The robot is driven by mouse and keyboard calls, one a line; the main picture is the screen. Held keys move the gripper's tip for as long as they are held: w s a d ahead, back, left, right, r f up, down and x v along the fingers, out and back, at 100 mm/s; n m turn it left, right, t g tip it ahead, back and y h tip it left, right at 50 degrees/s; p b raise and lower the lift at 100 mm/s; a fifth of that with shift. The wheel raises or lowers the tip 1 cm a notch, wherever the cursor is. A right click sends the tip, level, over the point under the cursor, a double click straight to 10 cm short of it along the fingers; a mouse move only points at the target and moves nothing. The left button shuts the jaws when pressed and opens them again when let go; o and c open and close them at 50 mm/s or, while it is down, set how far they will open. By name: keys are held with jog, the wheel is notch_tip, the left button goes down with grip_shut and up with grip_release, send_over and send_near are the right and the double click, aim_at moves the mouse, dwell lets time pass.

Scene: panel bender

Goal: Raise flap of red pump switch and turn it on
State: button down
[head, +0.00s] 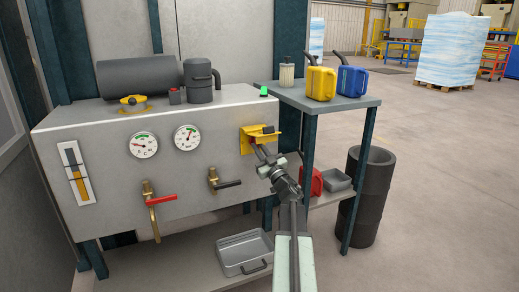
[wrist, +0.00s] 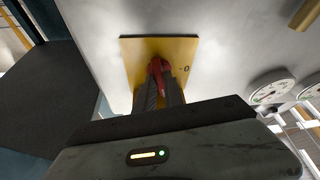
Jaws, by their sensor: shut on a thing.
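The yellow switch plate (head: 247,142) is on the right of the grey cabinet front. Its flap (head: 263,138), with a dark end piece, stands out from the plate above my gripper (head: 258,150) and looks raised. In the wrist view the plate (wrist: 133,58) fills the middle and has a "0" mark at its right. The red pump switch (wrist: 156,66) sticks out from it, between the fingers of my gripper (wrist: 160,88), which are shut on it. The fingers hide most of the switch, and its exact angle is hard to tell.
A green lamp (head: 263,91) glows on the cabinet's top right corner. Two gauges (head: 187,137) and a red-handled valve (head: 161,199) and black-handled valve (head: 227,184) are to the left. A side table (head: 325,104) with cans stands close on the right.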

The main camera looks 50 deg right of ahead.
jog(key=c, duration=1.4)
grip_release()
jog(key=shift+c, duration=0.2)
jog(key=b+v, duration=0.3)
jog(key=v, duration=0.4)
jog(key=shift+s, duration=0.35)
jog(key=shift+a+f, duration=0.1)
